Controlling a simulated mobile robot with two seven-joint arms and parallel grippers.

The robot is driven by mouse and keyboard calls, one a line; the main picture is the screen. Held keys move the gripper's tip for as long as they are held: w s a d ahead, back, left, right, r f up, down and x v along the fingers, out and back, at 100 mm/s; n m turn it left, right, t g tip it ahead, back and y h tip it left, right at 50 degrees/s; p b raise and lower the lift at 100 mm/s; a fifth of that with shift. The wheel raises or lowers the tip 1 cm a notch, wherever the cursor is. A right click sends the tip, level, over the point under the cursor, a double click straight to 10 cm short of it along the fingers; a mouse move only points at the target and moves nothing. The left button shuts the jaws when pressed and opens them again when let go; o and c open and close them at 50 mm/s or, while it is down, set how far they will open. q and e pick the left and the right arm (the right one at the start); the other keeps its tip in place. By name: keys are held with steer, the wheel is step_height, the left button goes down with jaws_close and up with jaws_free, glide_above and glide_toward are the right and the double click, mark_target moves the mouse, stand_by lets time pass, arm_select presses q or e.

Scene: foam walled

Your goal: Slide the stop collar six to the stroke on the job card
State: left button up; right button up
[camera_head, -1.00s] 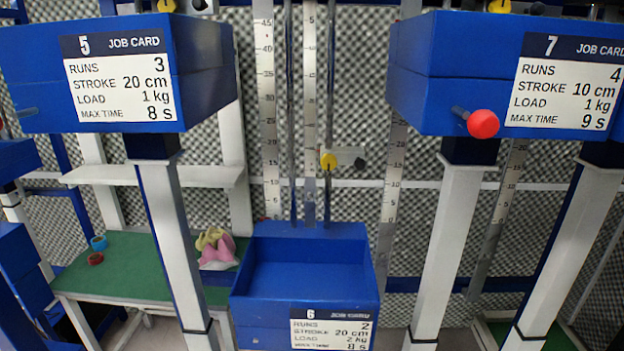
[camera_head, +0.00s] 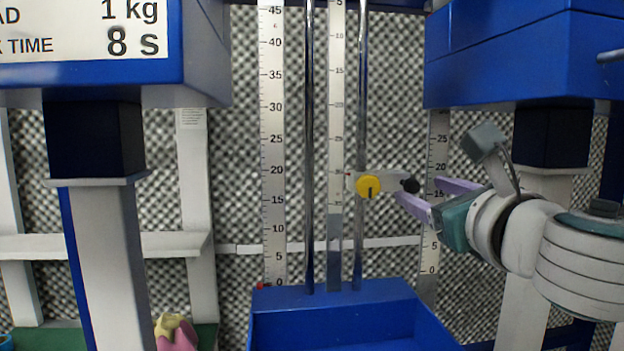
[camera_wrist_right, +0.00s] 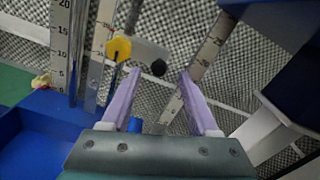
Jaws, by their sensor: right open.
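Stop collar six (camera_head: 390,177) is a small grey block on the right-hand metal rod, with a yellow knob (camera_head: 368,186) in front and a black knob (camera_head: 410,186) at its right end. It also shows in the right wrist view (camera_wrist_right: 140,50). My right gripper (camera_head: 418,187) comes in from the right, its purple fingers open around the black-knob end, and looks empty. In the right wrist view the black knob lies between and just beyond the fingertips; contact cannot be told. The job card of six is out of view now; earlier it read stroke 20 cm. My left gripper is not in view.
A left ruler (camera_head: 273,130) and a middle ruler (camera_head: 336,100) stand beside the rods. The blue bin (camera_head: 330,305) is below. Blue boxes stand left (camera_head: 205,60) and right (camera_head: 500,65), the right one above my right arm.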

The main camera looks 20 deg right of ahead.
mark_target(416, 188)
steer(key=shift+p+x, duration=0.3)
steer(key=shift+x, duration=1.95)
jaws_close()
